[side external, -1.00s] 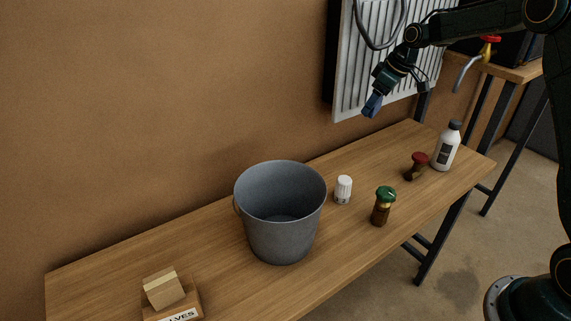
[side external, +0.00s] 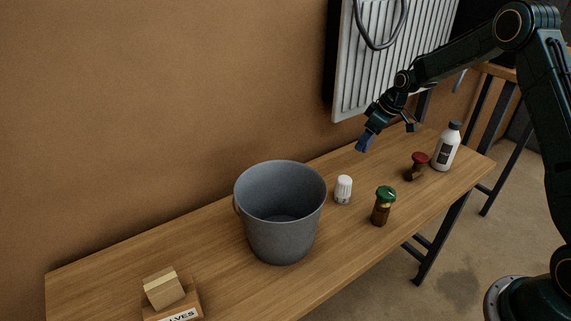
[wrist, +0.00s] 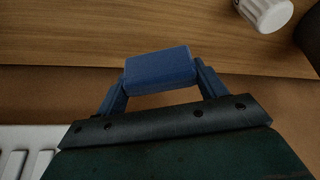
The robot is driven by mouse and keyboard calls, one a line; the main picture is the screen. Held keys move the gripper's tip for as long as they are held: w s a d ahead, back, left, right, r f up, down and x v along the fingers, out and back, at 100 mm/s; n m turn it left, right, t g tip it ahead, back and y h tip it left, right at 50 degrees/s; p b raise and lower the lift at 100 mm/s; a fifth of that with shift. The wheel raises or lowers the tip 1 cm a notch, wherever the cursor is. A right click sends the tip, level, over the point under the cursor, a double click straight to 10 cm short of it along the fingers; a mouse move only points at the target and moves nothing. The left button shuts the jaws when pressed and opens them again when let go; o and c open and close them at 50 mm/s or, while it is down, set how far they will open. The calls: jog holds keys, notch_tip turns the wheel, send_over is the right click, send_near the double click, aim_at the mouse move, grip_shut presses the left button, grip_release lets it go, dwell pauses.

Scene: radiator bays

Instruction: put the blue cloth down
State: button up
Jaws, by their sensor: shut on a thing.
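The blue cloth (side external: 364,143) is a small folded block held at the tip of my gripper (side external: 370,134). My gripper is shut on it and holds it in the air above the back part of the wooden bench (side external: 225,285), near the wall. In the wrist view the cloth (wrist: 158,69) sits between the two blue fingers of my gripper (wrist: 160,82), with the bench (wrist: 90,35) beyond it.
A grey bucket (side external: 281,235) stands mid-bench. Boxes (side external: 168,292) sit at left. A radiator (side external: 375,75) is on the wall.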

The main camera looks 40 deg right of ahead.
jog(key=shift+f, duration=2.3)
jog(key=shift+f, duration=0.1)
jog(key=shift+f, duration=2.05)
jog(key=o, duration=1)
jog(key=shift+f, duration=0.15)
jog(key=shift+v, duration=6.2)
